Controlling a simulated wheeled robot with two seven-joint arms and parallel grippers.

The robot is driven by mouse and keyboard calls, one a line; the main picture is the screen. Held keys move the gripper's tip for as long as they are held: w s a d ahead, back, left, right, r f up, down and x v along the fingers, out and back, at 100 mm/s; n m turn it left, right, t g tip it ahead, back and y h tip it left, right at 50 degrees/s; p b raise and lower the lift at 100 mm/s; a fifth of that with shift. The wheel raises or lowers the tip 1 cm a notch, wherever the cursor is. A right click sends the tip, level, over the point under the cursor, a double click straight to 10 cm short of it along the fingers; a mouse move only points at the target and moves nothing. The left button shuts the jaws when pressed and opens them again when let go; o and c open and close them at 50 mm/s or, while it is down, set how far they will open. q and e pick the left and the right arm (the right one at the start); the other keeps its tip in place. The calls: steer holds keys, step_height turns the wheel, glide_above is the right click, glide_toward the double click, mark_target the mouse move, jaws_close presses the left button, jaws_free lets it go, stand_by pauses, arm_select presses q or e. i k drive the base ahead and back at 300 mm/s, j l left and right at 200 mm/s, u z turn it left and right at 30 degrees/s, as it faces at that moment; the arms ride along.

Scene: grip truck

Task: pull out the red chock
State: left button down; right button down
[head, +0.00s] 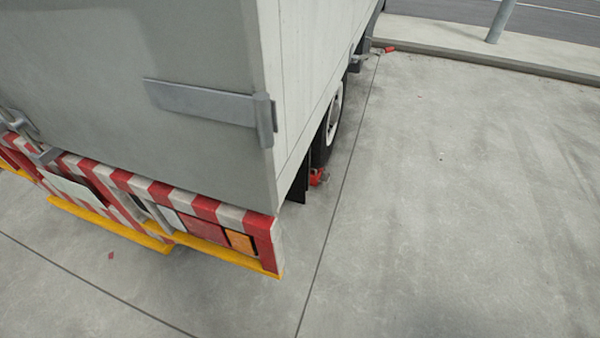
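A small red chock (317,177) sits on the concrete at the foot of the truck's rear wheel (329,125), just behind the black mud flap (298,184). It is partly hidden by the wheel and the flap. Another small red object (389,49) lies farther off by the front of the truck, near the kerb; it is too small to tell what it is. Neither of my grippers is in view.
The truck's grey box body (170,60) fills the left, with a red-and-white striped rear bumper (190,205) edged in yellow. Open concrete (460,200) lies to the right. A kerb (480,58) and a grey post (501,20) stand at the back.

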mark_target(316, 174)
steer(key=i+l+u, duration=0.35)
steer(key=i+l, duration=0.35)
steer(key=i, duration=0.15)
steer(key=i+l+u, duration=0.4)
steer(key=i+l, duration=0.35)
steer(key=l, duration=0.2)
